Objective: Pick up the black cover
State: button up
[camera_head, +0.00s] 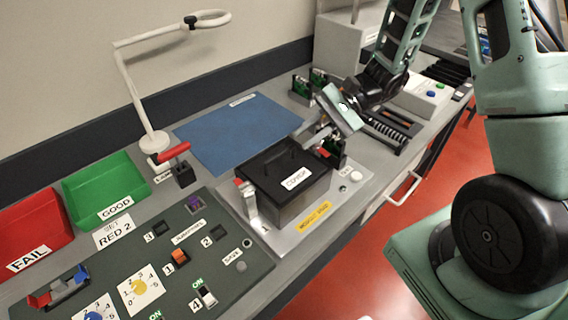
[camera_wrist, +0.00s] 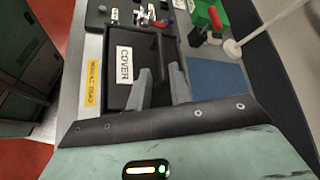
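The black cover (camera_head: 291,170) is a flat dark lid with a white COVER label. It lies on top of a grey box-like fixture (camera_head: 300,212) near the bench's front edge. My gripper (camera_head: 318,138) is beside the cover's back right corner in the head view, above the bench. In the wrist view its two grey fingers (camera_wrist: 160,86) are apart with a gap between them, and nothing is held. Whether the fingers touch the cover cannot be told.
A blue mat (camera_head: 238,132) lies behind the cover. Green and red bins (camera_head: 103,188) and a switch panel (camera_head: 150,262) fill the left side. Small circuit-board posts stand near my gripper.

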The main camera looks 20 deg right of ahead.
aim_at(283, 152)
jog(key=x, duration=0.2)
jog(key=shift+a+f, duration=0.1)
jog(key=shift+a, duration=0.15)
jog(key=p+x, duration=0.2)
jog(key=x, duration=0.2)
jog(key=shift+a, duration=0.15)
jog(key=shift+a+f+p, duration=0.25)
jog(key=shift+a+p, duration=0.05)
jog(key=shift+a, duration=0.1)
grip_shut()
